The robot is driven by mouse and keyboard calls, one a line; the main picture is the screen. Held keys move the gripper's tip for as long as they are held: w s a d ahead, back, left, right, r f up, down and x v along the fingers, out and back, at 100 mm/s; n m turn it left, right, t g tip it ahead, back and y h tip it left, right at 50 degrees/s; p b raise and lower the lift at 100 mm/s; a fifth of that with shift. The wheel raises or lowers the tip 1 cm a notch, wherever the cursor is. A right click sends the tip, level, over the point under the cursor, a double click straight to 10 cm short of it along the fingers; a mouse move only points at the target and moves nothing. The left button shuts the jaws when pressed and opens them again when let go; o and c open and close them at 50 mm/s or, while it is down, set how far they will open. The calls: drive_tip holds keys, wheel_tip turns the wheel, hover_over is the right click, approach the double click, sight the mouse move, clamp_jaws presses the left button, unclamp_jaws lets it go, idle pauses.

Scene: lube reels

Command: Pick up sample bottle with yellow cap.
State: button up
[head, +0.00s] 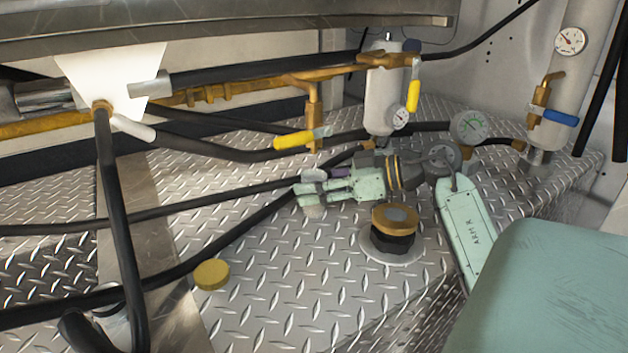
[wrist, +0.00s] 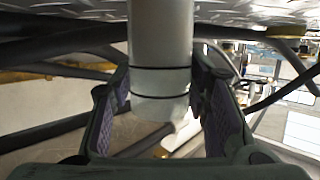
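My gripper (head: 314,192) is low over the plate floor in the middle of the head view, pointing left. Its purple-padded fingers (wrist: 160,95) stand on either side of a pale grey-white cylinder with dark bands (wrist: 160,45) in the wrist view. Pale parts above and below the fingers in the head view may be the same thing (head: 313,212). I cannot tell whether the pads press on it. A round yellow cap (head: 211,274) sits low on the plate to the lower left, apart from my gripper. No bottle body shows under it.
Black hoses (head: 225,240) run across the floor at left. A brass-topped black fitting (head: 395,219) stands right of my gripper. A white filter housing (head: 382,95) with gauge and yellow-handled valves stands behind. Bare diamond plate (head: 290,290) lies in front.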

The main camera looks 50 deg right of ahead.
drive_tip(key=c, duration=0.9)
drive_tip(key=shift+o, duration=0.2)
drive_tip(key=shift+r, duration=0.15)
